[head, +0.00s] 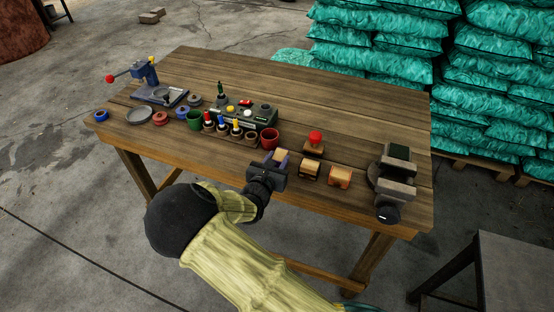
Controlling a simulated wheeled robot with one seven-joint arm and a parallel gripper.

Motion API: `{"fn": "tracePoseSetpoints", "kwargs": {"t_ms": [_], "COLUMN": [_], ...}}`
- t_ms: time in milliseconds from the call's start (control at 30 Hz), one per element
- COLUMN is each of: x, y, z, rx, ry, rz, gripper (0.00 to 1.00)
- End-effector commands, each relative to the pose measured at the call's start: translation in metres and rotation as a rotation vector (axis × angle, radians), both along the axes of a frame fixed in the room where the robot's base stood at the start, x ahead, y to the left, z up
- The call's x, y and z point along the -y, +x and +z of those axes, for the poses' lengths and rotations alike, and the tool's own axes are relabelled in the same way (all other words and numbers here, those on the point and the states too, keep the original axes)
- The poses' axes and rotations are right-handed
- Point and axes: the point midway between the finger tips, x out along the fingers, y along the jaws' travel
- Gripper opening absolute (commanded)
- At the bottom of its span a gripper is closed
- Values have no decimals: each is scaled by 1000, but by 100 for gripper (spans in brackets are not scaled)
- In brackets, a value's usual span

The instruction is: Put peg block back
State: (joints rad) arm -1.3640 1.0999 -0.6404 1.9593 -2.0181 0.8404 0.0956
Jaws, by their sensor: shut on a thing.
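My gripper (278,166) is at the near edge of the workbench, left of the wooden blocks. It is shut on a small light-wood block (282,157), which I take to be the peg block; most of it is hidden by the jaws. I cannot tell whether it touches the bench. A dark-sided wooden block (310,171) and a plain wooden block (340,177) sit just to the right. Behind them is a wooden base with a red knob (316,137).
The workbench (365,107) carries a vise (393,172) at right. The back right of the bench is clear.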

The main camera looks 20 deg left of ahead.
Motion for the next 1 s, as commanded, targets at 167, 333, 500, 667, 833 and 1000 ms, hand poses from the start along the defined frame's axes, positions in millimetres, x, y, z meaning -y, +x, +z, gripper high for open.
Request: {"fn": "tracePoseSetpoints", "kwargs": {"t_ms": [167, 333, 500, 667, 833, 1000], "x": [0, 0, 0, 0, 0, -1], "y": [0, 0, 0, 0, 0, -9], "z": [-1, -3, -4, -4, -3, 0], "rx": [1, 1, 1, 1, 1, 0], "ry": [2, 2, 2, 1, 2, 1], "rz": [0, -1, 0, 0, 0, 1], "gripper": [7, 7, 53, 57, 57, 57]}}
